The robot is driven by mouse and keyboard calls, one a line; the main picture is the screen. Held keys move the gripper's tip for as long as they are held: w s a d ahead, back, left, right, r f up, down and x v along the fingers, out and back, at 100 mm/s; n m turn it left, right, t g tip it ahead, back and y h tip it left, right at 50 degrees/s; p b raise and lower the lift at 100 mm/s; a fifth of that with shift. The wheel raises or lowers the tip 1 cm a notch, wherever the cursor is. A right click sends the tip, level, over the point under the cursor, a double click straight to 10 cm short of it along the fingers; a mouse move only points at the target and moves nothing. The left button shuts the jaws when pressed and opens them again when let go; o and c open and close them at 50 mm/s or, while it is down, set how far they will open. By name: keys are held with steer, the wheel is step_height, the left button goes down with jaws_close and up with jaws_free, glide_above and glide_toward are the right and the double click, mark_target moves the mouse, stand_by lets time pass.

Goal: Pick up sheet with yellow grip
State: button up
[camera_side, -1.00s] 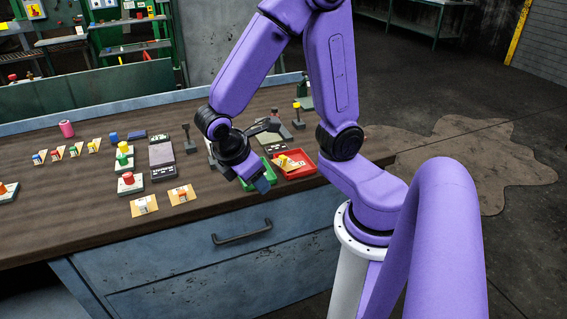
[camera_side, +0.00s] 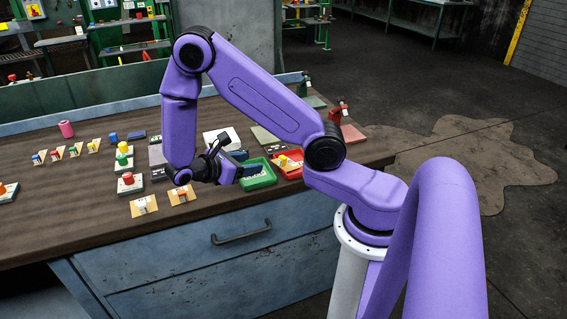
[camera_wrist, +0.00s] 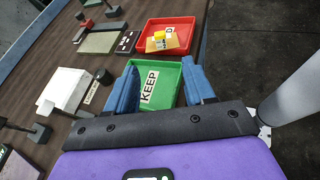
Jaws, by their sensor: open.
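A tan sheet with a yellow grip (camera_side: 284,160) lies in the red tray (camera_side: 297,175) near the table's right end. In the wrist view this sheet (camera_wrist: 173,41) lies beyond the green tray. Another small sheet with a yellowish grip (camera_side: 93,146) stands in the row at the back left. My gripper (camera_wrist: 161,85) is open and empty, its blue fingers on either side of the view of the green tray. In the side view my gripper (camera_side: 243,170) is tilted towards the right, beside the green tray; its height above it is unclear.
The green tray (camera_wrist: 165,70) holds a label reading KEEP. Two sheets with white (camera_side: 143,205) and orange (camera_side: 182,194) grips lie at the front. A white block (camera_wrist: 63,88) is left of my gripper.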

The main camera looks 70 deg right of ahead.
mark_target(280, 160)
steer(key=x, duration=1.5)
steer(key=shift+f, duration=0.1)
jaws_close()
